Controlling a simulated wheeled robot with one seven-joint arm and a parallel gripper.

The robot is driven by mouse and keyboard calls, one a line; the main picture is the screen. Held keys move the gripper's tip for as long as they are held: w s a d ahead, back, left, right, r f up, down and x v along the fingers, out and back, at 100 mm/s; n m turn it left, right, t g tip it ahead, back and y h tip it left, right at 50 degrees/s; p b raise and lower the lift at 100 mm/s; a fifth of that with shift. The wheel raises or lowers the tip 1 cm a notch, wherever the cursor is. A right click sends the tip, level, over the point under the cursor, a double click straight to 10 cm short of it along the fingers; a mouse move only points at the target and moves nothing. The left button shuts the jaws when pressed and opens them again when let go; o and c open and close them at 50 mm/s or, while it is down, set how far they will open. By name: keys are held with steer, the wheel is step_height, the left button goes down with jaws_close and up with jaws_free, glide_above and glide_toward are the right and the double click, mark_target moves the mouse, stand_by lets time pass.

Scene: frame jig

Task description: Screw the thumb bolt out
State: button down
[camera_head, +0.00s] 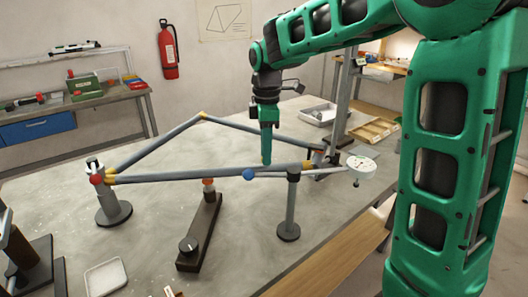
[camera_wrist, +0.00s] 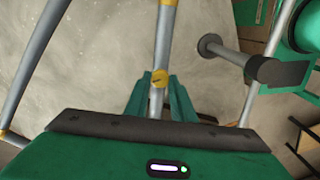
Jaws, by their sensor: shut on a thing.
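My gripper (camera_head: 266,162) points straight down at the long grey lower tube (camera_head: 215,175) of the frame. In the wrist view its two green fingers (camera_wrist: 160,80) are close together over this tube. A small brass-yellow piece, which looks like the thumb bolt (camera_wrist: 158,77), shows between the fingertips, and they are shut on it. The bolt is hidden by the fingers in the head view. How far it sits in the tube cannot be told.
The frame rests on a left stand (camera_head: 114,212) and a middle post (camera_head: 290,210). A blue knob (camera_head: 248,174) sits on the tube near my gripper. A dark bar with a knob (camera_head: 200,235) lies in front. A small white tray (camera_head: 105,277) is at the front left.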

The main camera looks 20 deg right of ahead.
steer(key=c, duration=1.5)
jaws_free()
steer(key=shift+w+d, duration=0.1)
step_height(320, 180, up, 11)
steer(key=shift+f, duration=0.2)
